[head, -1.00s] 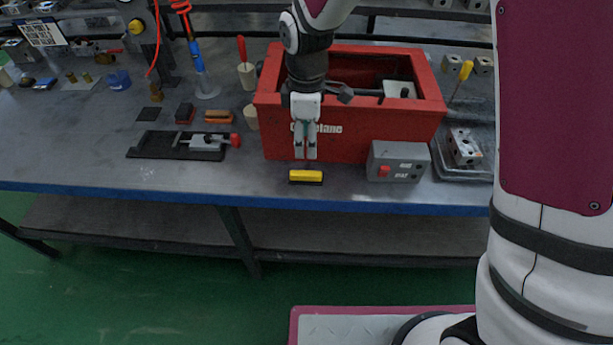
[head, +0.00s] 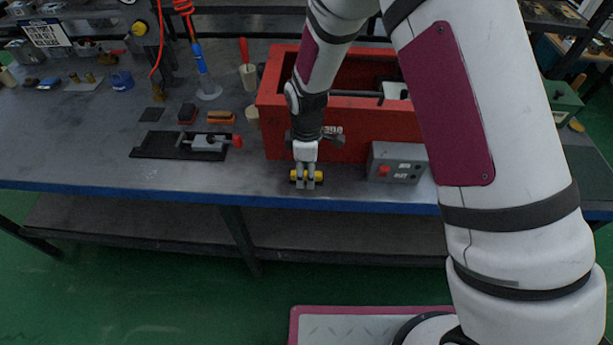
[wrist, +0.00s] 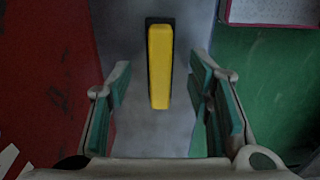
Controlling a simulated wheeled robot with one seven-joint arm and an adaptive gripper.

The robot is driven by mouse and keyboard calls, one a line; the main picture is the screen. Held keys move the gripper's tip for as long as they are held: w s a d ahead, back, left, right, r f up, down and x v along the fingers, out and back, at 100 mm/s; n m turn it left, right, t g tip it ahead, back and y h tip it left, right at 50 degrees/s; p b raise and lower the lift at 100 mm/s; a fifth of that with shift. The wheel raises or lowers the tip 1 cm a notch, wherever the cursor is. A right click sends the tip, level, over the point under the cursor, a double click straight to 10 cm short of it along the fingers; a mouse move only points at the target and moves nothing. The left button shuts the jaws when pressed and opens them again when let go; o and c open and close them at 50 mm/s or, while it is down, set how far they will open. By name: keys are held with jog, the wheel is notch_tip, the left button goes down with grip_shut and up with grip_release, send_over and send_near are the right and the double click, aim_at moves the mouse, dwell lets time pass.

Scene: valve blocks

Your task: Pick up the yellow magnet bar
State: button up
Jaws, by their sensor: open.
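The yellow magnet bar (head: 294,175) lies on the workbench near its front edge, in front of the red box. In the head view my gripper (head: 305,183) is lowered over the bar and hides its middle, with yellow showing at both sides. In the wrist view the bar (wrist: 160,66) runs lengthwise up the picture, yellow with a black edge. My gripper (wrist: 164,100) is open there, with its green-padded fingers on either side of the bar's line and clear gaps between. The fingers do not touch the bar.
The red box (head: 272,105) stands right behind the bar. A grey switch box (head: 398,163) with a red button is to the right. A black plate with a small vise (head: 205,141) lies to the left. The bench's blue front edge (head: 150,193) is close by.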

jog(key=shift+f, duration=0.8)
jog(key=shift+c, duration=0.3)
grip_shut()
jog(key=shift+r, duration=0.1)
jog(key=shift+r, duration=0.45)
jog(key=r, duration=0.2)
jog(key=shift+s+r+b, duration=0.25)
jog(key=shift+r+b, duration=0.05)
jog(key=s+r, duration=0.1)
jog(key=s, duration=1.4)
jog(key=shift+s+a+r, duration=0.2)
jog(key=shift+s+a, duration=0.05)
jog(key=shift+a, duration=0.1)
